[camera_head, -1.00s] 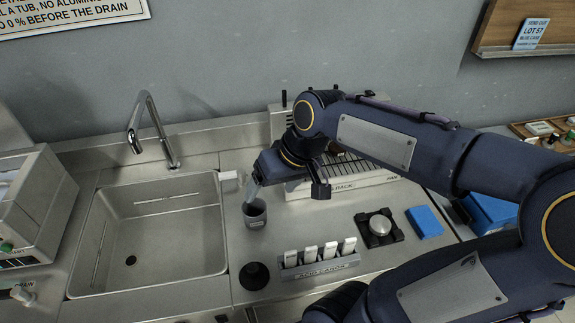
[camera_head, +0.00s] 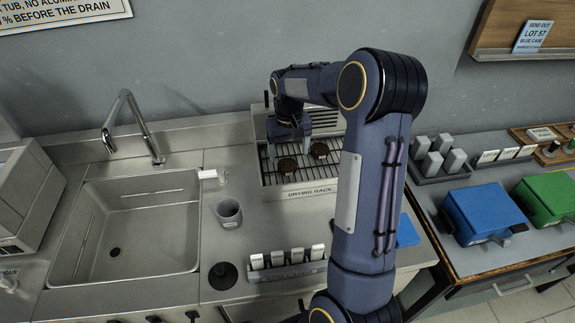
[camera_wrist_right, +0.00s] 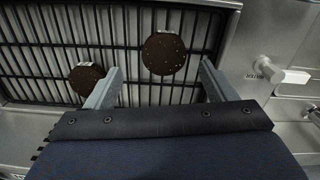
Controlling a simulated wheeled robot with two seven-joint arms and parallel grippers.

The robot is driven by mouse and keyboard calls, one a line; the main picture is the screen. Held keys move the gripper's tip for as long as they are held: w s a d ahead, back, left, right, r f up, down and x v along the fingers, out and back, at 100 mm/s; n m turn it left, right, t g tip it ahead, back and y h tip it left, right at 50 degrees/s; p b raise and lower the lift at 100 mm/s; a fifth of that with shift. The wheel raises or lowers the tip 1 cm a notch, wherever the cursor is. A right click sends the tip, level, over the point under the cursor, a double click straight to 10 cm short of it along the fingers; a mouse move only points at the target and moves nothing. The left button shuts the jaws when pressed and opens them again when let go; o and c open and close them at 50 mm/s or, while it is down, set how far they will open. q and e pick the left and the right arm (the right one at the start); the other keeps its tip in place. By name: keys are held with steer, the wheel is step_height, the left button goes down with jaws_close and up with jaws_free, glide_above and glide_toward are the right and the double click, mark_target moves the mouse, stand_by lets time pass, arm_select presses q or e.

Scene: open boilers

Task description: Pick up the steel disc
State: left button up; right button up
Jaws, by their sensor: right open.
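Two dark brown, speckled round discs lie on the drying rack's bars in the head view, a left one (camera_head: 288,165) and a right one (camera_head: 319,149). I cannot tell from their look which is steel. My right gripper (camera_head: 288,138) points down over the rack, by the left disc. In the wrist view my right gripper (camera_wrist_right: 160,68) is open and empty, with that disc (camera_wrist_right: 163,54) between and just beyond its fingertips, apparently untouched. The other disc (camera_wrist_right: 86,77) lies outside the fingers. My left gripper is not in view.
The drying rack (camera_head: 305,192) has a raised front edge. Left of it are a grey cup (camera_head: 229,213), a white-ended valve (camera_head: 208,174) and a sink (camera_head: 140,190). A holder with several white pieces (camera_head: 287,272) stands in front. Blue (camera_head: 485,210) and green (camera_head: 555,196) boxes stand right.

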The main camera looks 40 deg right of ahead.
mark_target(287, 164)
steer(key=f, duration=0.2)
steer(key=f+p, duration=0.1)
steer(key=shift+a+f, duration=0.3)
steer(key=shift+f, duration=0.4)
steer(key=shift+c, duration=0.3)
steer(key=shift+w, duration=0.1)
steer(key=c, duration=1.1)
steer(key=shift+o, duration=0.2)
steer(key=shift+r, duration=0.1)
